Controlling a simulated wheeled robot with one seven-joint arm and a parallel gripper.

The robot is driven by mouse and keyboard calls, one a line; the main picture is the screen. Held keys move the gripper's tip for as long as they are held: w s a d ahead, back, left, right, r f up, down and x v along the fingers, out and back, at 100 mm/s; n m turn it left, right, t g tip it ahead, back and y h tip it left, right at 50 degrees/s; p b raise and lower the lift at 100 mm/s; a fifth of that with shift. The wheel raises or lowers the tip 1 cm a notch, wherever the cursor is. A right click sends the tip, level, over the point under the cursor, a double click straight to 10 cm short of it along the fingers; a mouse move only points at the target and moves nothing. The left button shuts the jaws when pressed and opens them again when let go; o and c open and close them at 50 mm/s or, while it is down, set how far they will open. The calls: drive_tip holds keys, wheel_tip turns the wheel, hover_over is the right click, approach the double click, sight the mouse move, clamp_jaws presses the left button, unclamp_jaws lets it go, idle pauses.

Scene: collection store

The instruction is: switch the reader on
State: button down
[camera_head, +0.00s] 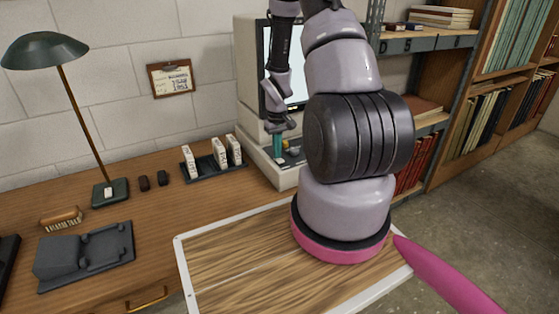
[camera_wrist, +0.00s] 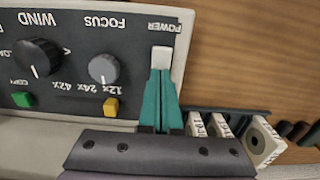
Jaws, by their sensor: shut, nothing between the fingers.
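The reader (camera_head: 251,75) is a beige machine at the back of the desk, with a pale, bright screen (camera_head: 296,78) partly hidden by my arm. In the wrist view its dark control panel (camera_wrist: 75,55) carries a white switch (camera_wrist: 161,56) labelled POWER. My gripper (camera_wrist: 161,72) has teal fingers, shut and empty, with the tips at the near edge of the switch. I cannot tell whether they touch it. In the head view my gripper (camera_head: 277,150) points down at the panel. The switch itself is not visible there.
The panel also has a WIND knob (camera_wrist: 38,57), a FOCUS knob (camera_wrist: 103,68), a green button (camera_wrist: 22,99) and a yellow one (camera_wrist: 111,107). A rack of white boxes (camera_head: 213,164) stands left of the reader. A lamp (camera_head: 110,188) stands farther left.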

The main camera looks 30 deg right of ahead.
wheel_tip(320, 180, up, 7)
idle(0.8)
drive_tip(key=s+a+r+m+t, duration=0.1)
drive_tip(key=s+a+r+t, duration=0.15)
drive_tip(key=r, duration=0.95)
drive_tip(key=s+a+r+m+t, duration=0.15)
drive_tip(key=a+r, duration=0.25)
drive_tip(key=r, duration=0.8)
drive_tip(key=s+a+r+m+t+y, duration=0.1)
drive_tip(key=s+a+r, duration=0.2)
drive_tip(key=s+r, duration=0.3)
drive_tip(key=s+a+r+m+t+y, duration=0.1)
drive_tip(key=s+a+r+t, duration=0.1)
drive_tip(key=s+a+r, duration=0.2)
drive_tip(key=s+r, duration=0.3)
drive_tip(key=s, duration=0.2)
drive_tip(key=shift+s, duration=0.35)
drive_tip(key=shift+d, duration=0.15)
